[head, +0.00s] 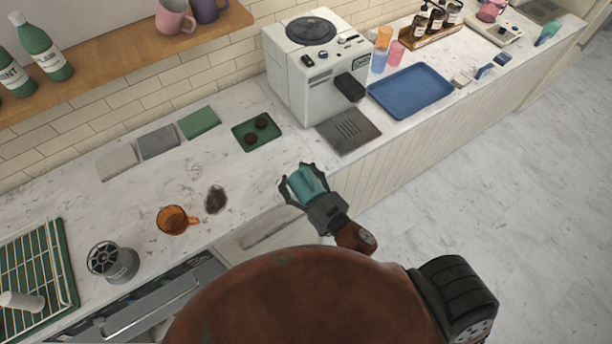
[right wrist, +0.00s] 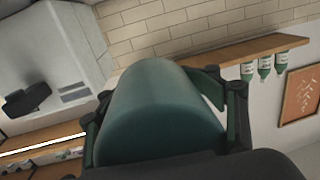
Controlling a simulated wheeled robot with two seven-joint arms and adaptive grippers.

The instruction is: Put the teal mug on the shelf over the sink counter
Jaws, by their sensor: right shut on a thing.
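The teal mug (head: 304,184) is held in my right gripper (head: 303,185), near the front edge of the counter, left of the coffee machine's drip tray. In the right wrist view the mug (right wrist: 160,110) fills the middle, with a finger on each side of it. I cannot tell from the head view how high it is above the counter. The wooden shelf (head: 110,62) runs along the wall at the upper left; it also shows in the right wrist view (right wrist: 245,52). It carries green bottles (head: 42,50), a pink mug (head: 175,16) and a purple mug (head: 207,10). My left gripper does not show.
A white coffee machine (head: 318,75) stands on the counter (head: 120,205).

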